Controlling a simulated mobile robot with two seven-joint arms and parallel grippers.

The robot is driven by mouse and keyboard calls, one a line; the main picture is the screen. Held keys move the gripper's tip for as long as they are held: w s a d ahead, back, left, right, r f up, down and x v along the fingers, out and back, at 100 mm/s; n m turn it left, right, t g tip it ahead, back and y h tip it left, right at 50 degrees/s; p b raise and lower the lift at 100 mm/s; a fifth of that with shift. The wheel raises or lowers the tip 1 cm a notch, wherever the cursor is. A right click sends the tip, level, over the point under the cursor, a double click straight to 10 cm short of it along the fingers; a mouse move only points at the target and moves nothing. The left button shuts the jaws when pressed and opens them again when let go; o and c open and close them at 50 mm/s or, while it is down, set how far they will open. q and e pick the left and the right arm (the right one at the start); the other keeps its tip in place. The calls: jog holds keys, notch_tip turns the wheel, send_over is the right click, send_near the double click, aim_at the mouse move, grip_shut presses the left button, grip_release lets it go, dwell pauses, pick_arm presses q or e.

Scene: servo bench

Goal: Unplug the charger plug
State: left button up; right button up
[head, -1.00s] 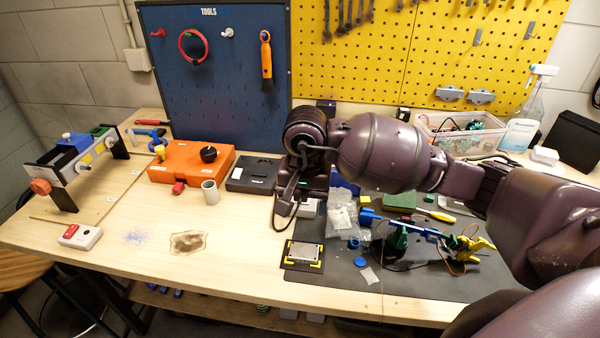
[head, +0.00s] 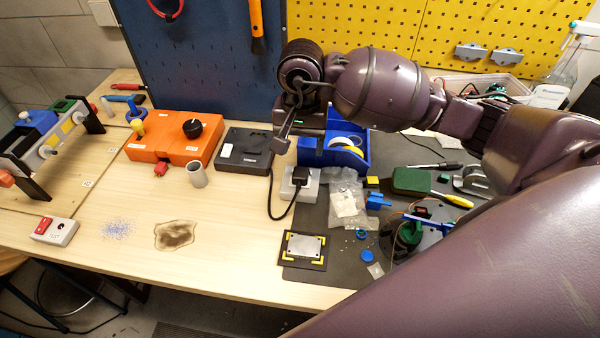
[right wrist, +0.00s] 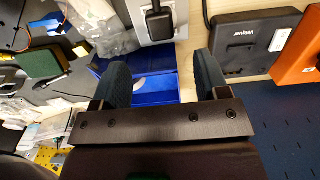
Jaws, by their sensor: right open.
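The black charger plug (head: 300,175) sits in a pale grey socket block (head: 308,190) at the left edge of the dark mat. Its black cable loops left towards a black charger box (head: 243,160). In the right wrist view the plug (right wrist: 160,24) stands in the socket block (right wrist: 142,36) beyond my fingers. My right gripper (head: 284,143) is behind the plug and apart from it. In the wrist view its two dark fingers (right wrist: 161,68) are spread with nothing held between them. My left gripper is not in view.
A blue bin (head: 350,152) with tape rolls stands close behind the socket block. A clear bag (head: 346,205) lies just right of it, and a metal plate (head: 303,246) lies in front. An orange case (head: 160,145) stands further left.

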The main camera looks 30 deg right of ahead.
aim_at(300, 172)
jog(key=shift+f+b, duration=0.3)
jog(key=shift+f, duration=0.55)
notch_tip(300, 172, down, 7)
jog(key=b, duration=0.4)
jog(key=shift+r, duration=0.15)
jog(key=shift+w+f+b, duration=0.1)
jog(key=shift+f+b, duration=0.2)
jog(key=shift+f, duration=0.1)
jog(key=shift+r, duration=0.1)
jog(key=shift+b, duration=0.4)
dwell(0.5)
jog(key=c, duration=1)
jog(key=o, duration=1.3)
